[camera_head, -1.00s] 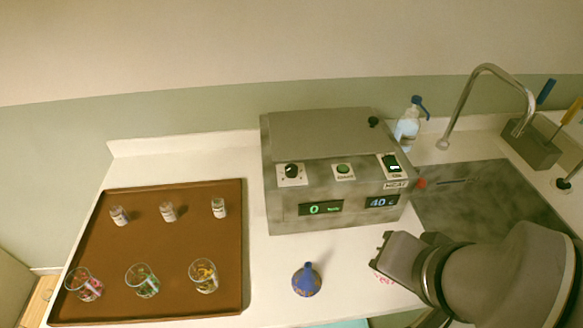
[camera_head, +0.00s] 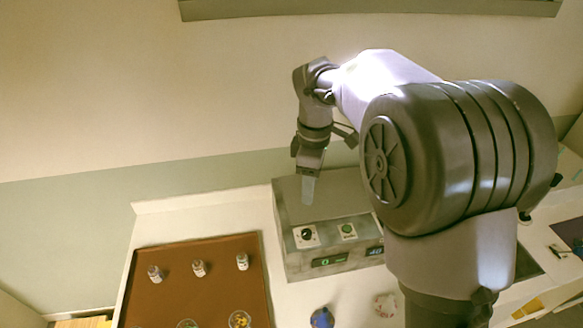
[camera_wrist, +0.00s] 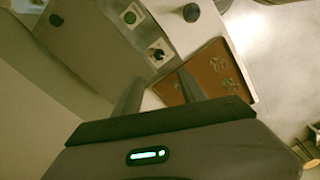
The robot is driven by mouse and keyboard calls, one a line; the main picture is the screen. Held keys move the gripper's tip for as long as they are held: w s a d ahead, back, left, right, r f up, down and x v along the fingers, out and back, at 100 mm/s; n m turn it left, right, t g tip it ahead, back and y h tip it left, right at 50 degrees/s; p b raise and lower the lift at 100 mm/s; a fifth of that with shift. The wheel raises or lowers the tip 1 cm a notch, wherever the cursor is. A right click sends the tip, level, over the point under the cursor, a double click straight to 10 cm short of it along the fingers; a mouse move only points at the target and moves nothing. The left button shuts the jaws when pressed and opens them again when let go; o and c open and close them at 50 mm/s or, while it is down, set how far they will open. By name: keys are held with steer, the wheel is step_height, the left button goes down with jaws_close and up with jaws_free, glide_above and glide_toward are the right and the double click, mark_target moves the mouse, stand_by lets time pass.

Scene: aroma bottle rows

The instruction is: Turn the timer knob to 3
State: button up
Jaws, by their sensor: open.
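The timer knob (camera_head: 306,235) is a black dial on a white plate at the left of the grey machine's (camera_head: 325,195) sloped front panel. It also shows in the wrist view (camera_wrist: 158,54), just beyond the fingertips. The green display (camera_head: 328,261) below it appears to read 0. My gripper (camera_head: 309,190) points down above the machine's top, a little above and behind the knob in the head view. In the wrist view my gripper (camera_wrist: 160,82) has its two fingers apart with nothing between them. I see no contact with the knob.
A green button (camera_head: 347,230) sits right of the knob. A brown tray (camera_head: 205,262) with small bottles and glass beakers lies to the left. My arm hides the machine's right side and much of the sink area.

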mark_target(307, 232)
steer(key=shift+n, duration=0.3)
steer(key=f+b, duration=0.2)
steer(key=f, duration=0.7)
steer(key=f+b, duration=0.1)
steer(key=f, duration=0.8)
steer(key=shift+w+b, duration=0.2)
steer(key=shift+b, duration=0.15)
steer(key=shift+r, duration=0.1)
jaws_close()
